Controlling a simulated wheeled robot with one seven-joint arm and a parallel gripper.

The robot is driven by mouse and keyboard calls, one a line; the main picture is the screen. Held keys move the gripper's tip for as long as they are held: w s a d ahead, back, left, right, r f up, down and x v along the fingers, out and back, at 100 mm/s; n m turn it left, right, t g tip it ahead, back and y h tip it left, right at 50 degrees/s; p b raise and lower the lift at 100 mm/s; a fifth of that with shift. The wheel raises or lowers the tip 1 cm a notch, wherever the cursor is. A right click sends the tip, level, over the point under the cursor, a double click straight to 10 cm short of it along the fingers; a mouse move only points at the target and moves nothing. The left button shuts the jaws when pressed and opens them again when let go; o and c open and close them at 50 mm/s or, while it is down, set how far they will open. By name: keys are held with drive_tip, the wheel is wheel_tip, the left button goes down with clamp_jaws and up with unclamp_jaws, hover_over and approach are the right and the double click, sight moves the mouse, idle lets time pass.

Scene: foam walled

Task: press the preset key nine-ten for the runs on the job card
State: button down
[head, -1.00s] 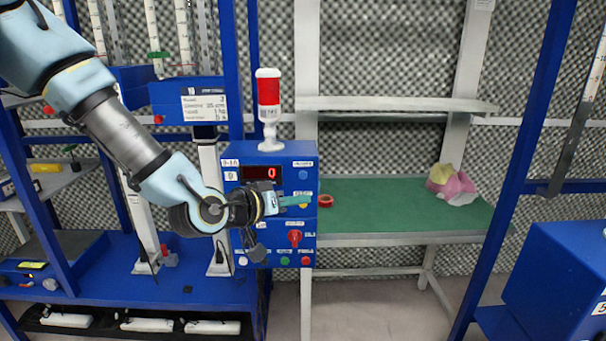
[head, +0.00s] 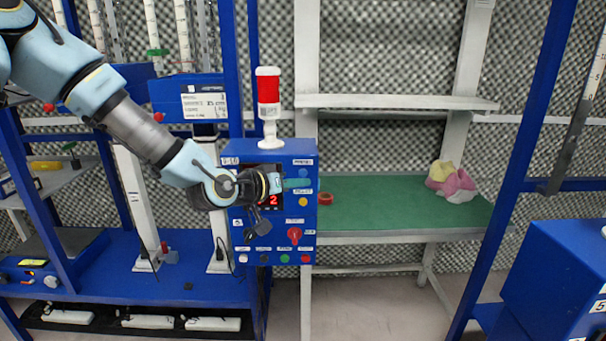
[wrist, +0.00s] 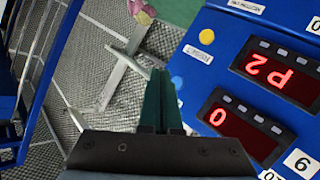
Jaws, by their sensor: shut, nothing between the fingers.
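The blue control box (head: 247,240) stands centre-left, with keys, labels and red displays. My gripper (head: 299,184) is shut and empty. Its green fingertips are at the upper right of the panel, over the area below the top label, hiding part of it. In the wrist view my gripper's fingertips (wrist: 160,72) lie beside a small key (wrist: 178,84); I cannot tell whether they touch. A yellow key (wrist: 207,36) is visible beyond it. One display (wrist: 270,75) reads P2, another (wrist: 240,128) reads 0. The white card (head: 205,105) on the left frame is too small to read.
A red signal lamp (head: 268,90) stands on the box. A red knob (head: 295,236) and several small keys sit lower on the panel. A green-topped bench (head: 400,205) is to the right, with cloths (head: 452,182) and a red tape roll (head: 325,199).

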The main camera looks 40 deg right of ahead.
drive_tip(key=shift+w+d, duration=0.7)
drive_tip(key=shift+w, duration=0.15)
drive_tip(key=shift+w+d, duration=0.1)
idle(1.5)
drive_tip(key=shift+w+d, duration=0.15)
drive_tip(key=shift+w, duration=0.05)
drive_tip(key=shift+w+d, duration=0.3)
drive_tip(key=shift+w, duration=0.1)
idle(0.8)
idle(0.3)
drive_tip(key=shift+s+a, duration=0.55)
drive_tip(key=shift+s, duration=0.15)
drive_tip(key=shift+s+a+b, duration=0.15)
drive_tip(key=shift+s+a, duration=0.65)
drive_tip(key=shift+s, duration=0.2)
drive_tip(key=shift+s+a+b, duration=0.15)
drive_tip(key=shift+s+a, duration=0.65)
drive_tip(key=shift+s, duration=0.15)
